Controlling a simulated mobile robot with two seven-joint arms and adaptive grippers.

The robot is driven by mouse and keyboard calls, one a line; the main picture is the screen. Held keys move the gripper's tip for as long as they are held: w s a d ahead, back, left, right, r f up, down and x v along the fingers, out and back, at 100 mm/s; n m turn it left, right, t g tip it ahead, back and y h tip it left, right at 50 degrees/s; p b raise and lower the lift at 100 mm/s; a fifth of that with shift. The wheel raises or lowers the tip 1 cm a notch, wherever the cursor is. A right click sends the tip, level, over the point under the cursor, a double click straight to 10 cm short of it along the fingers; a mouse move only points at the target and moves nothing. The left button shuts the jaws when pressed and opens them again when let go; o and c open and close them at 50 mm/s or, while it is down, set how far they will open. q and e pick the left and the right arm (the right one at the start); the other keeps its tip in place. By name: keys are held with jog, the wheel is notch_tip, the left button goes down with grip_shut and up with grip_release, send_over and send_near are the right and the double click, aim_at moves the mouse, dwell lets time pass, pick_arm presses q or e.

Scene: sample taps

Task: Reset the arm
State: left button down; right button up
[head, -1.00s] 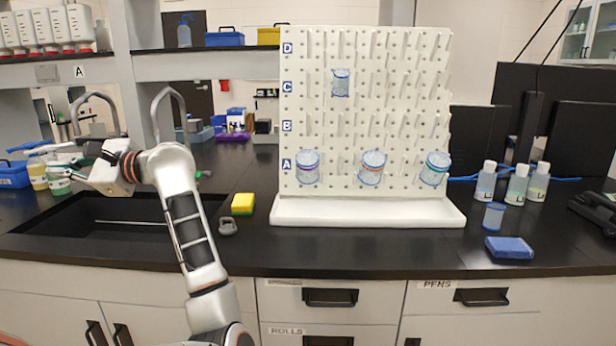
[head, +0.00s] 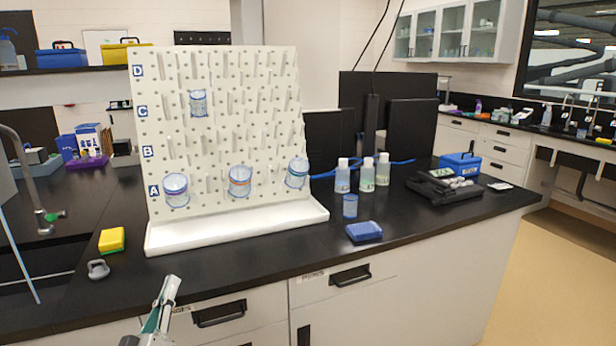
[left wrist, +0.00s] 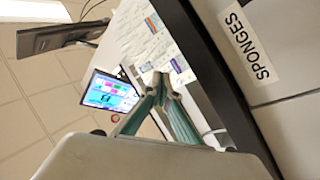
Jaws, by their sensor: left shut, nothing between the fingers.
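My left gripper (head: 170,288) shows at the bottom of the head view, in front of the counter's drawer fronts. It is shut and holds nothing. In the left wrist view its green-grey fingers (left wrist: 161,82) come together at the tips, with no object between them. Most of the left arm is out of the picture. My right gripper shows in neither view.
The black counter (head: 290,265) is close behind the gripper. It carries a white pegboard (head: 235,130) with several beakers, a yellow sponge (head: 112,239), a grey weight-like object (head: 98,269), a blue box (head: 364,231) and bottles (head: 342,176). A "SPONGES" label (left wrist: 247,40) is near the left gripper.

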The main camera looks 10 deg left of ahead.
pick_arm(q)
jog(key=s+d+f+m+g+h+p, duration=0.1)
jog(key=s+d+f+m+g+h, duration=0.25)
jog(key=f, duration=0.65)
jog(key=s+d+f+m+g, duration=0.35)
jog(key=s+d+f, duration=0.25)
jog(key=f, duration=0.3)
jog(key=s+d+f+m+g, duration=0.2)
jog(key=s+d+f, duration=0.1)
jog(key=s+f, duration=0.3)
jog(key=s+d+f+m+g+p, duration=0.1)
jog(key=s+d+f+m+g, duration=0.1)
jog(key=s+f, duration=0.5)
jog(key=shift+s+d+f+m+g+h, duration=0.15)
jog(key=shift+s+d+m+g+h, duration=0.3)
jog(key=shift+s, duration=0.6)
